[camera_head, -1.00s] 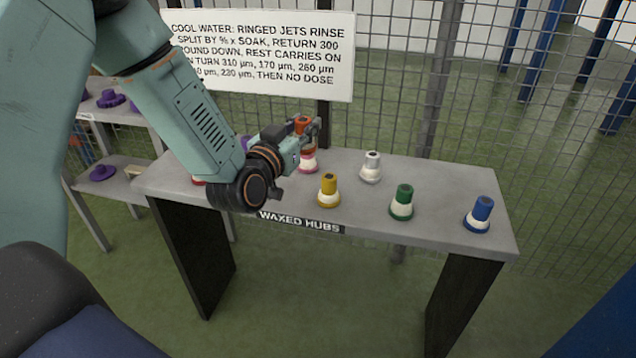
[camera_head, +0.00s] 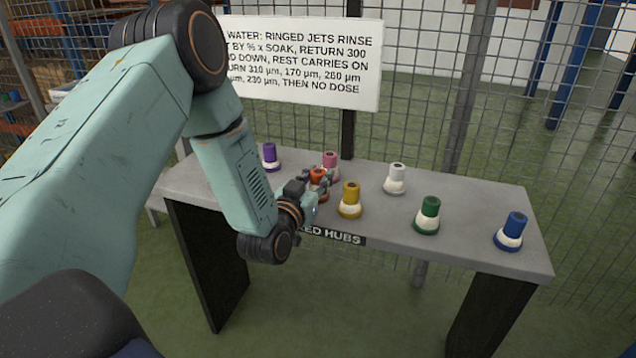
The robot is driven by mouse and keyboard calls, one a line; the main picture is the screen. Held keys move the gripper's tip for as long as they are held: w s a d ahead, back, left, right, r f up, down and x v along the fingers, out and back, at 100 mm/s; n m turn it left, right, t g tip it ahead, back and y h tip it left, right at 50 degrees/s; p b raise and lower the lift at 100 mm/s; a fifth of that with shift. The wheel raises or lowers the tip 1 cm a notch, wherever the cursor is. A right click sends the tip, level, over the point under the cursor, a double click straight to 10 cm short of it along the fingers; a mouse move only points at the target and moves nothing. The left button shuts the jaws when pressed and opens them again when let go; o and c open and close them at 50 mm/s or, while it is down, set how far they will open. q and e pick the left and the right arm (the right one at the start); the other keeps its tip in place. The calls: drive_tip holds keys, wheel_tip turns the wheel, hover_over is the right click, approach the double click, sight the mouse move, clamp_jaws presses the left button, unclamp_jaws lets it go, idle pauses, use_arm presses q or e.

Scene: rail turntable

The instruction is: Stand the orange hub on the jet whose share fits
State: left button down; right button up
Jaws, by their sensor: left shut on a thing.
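My left gripper (camera_head: 320,187) is shut on the orange hub (camera_head: 318,175). The hub is low over the table, between the pink hub (camera_head: 330,163) behind it and the yellow hub (camera_head: 350,196) to its right. The gripper covers its lower part, so I cannot tell whether it touches the tabletop. No jet can be made out in view. A sign (camera_head: 300,62) on the fence gives rules about ringed jets and shares; my arm hides its left edge. My right gripper is not in view.
The grey table (camera_head: 460,245) also bears purple (camera_head: 269,157), white (camera_head: 396,178), green (camera_head: 428,214) and blue hubs (camera_head: 511,230). Its label (camera_head: 345,237) is partly covered by my arm. A wire fence (camera_head: 420,130) runs behind. Green floor is open in front.

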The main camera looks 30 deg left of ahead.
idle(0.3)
use_arm(q)
drive_tip(key=c, duration=1)
unclamp_jaws()
drive_tip(key=shift+f, duration=0.15)
